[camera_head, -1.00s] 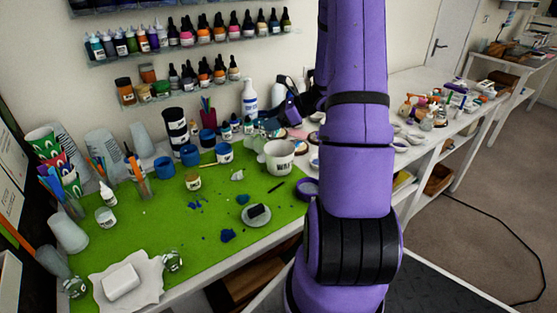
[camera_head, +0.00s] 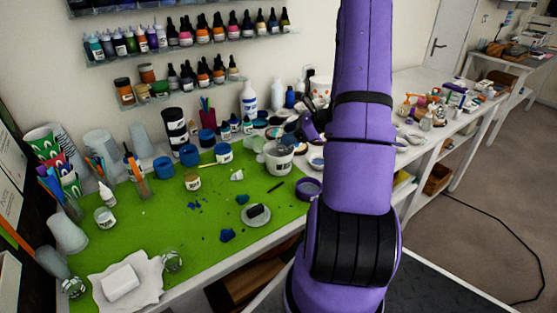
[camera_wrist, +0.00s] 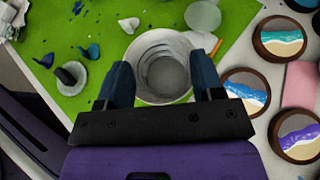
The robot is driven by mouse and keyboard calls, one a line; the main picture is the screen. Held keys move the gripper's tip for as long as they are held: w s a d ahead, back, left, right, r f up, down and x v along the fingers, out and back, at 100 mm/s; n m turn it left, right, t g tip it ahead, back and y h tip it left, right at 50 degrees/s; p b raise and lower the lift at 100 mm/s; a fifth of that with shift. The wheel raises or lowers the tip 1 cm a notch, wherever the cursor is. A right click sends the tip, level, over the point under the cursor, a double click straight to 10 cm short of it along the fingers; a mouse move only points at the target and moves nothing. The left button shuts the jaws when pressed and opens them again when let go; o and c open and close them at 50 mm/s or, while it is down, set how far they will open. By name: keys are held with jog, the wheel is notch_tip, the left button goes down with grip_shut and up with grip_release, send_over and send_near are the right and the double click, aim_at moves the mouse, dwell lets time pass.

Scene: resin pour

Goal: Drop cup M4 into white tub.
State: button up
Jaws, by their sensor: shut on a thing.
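A white tub (camera_head: 279,162) with a dark-lettered label stands on the green mat's right part. In the wrist view, the tub's white rim (camera_wrist: 158,101) lies below my gripper (camera_wrist: 162,68). My gripper's dark fingers are apart but closed on a clear cup (camera_wrist: 164,70), seen from above between them. The cup overlaps the tub's opening; I cannot tell how deep it sits. Its M4 mark is not readable. In the head view my gripper (camera_head: 290,139) is small and close above the tub, and the held cup is hard to make out.
Round seascape pieces (camera_wrist: 281,37) lie right of the tub. Another translucent cup (camera_wrist: 203,15) stands just beyond it. The front of the green mat (camera_head: 190,240) has free room.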

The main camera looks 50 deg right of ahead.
jog(key=shift+f, duration=0.15)
jog(key=o, duration=1)
jog(key=v, duration=1)
jog(key=shift+s+d+r, duration=0.2)
jog(key=shift+s+r, duration=0.05)
